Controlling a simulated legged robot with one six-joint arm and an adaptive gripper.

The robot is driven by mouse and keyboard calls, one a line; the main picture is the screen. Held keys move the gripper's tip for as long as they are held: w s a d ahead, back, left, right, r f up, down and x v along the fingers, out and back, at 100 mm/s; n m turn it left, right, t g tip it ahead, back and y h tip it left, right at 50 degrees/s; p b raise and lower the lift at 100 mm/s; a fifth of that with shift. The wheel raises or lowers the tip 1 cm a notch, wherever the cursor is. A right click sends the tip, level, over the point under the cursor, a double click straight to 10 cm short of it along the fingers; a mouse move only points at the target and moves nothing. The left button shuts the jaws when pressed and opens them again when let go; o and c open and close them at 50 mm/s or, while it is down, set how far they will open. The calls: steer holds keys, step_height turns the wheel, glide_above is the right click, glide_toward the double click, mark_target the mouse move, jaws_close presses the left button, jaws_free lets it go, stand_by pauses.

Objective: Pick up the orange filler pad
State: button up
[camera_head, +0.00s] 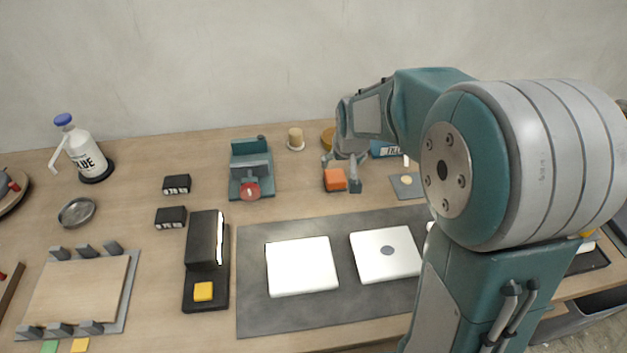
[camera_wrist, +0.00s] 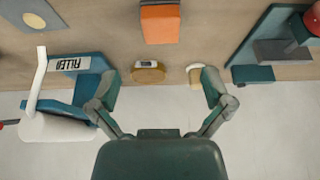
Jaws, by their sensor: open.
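The orange filler pad (camera_head: 335,180) is a small orange block on the wooden table, right of the teal clamp-like fixture. In the wrist view the orange pad (camera_wrist: 160,22) sits at the top middle, past the fingertips and clear of both. My gripper (camera_head: 343,172) is above and around the pad's spot in the head view, pointing down. In the wrist view my gripper (camera_wrist: 158,88) has its two fingers spread wide with nothing between them. The exact height of the fingertips over the pad cannot be told.
The teal fixture (camera_head: 251,170) stands left of the pad. A grey plate (camera_head: 408,185) with a pale disc lies to the right. A teal filler holder (camera_wrist: 75,75) and a round amber item (camera_wrist: 148,72) are near the wall. A dark mat (camera_head: 262,318) with two white panels lies in front.

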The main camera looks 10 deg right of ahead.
mark_target(334, 176)
steer(key=x, duration=0.6)
steer(key=shift+w, duration=0.15)
steer(key=shift+w+a+f, duration=0.2)
steer(key=shift+w+f, duration=0.05)
steer(key=shift+f, duration=0.25)
steer(key=x, duration=0.3)
steer(key=shift+w+f, duration=0.2)
steer(key=shift+f, duration=0.05)
steer(key=shift+w+d+f, duration=0.15)
steer(key=shift+d+f, duration=0.05)
steer(key=shift+f, duration=0.15)
steer(key=shift+c, duration=0.3)
steer(key=shift+a, duration=0.1)
steer(key=c, duration=1)
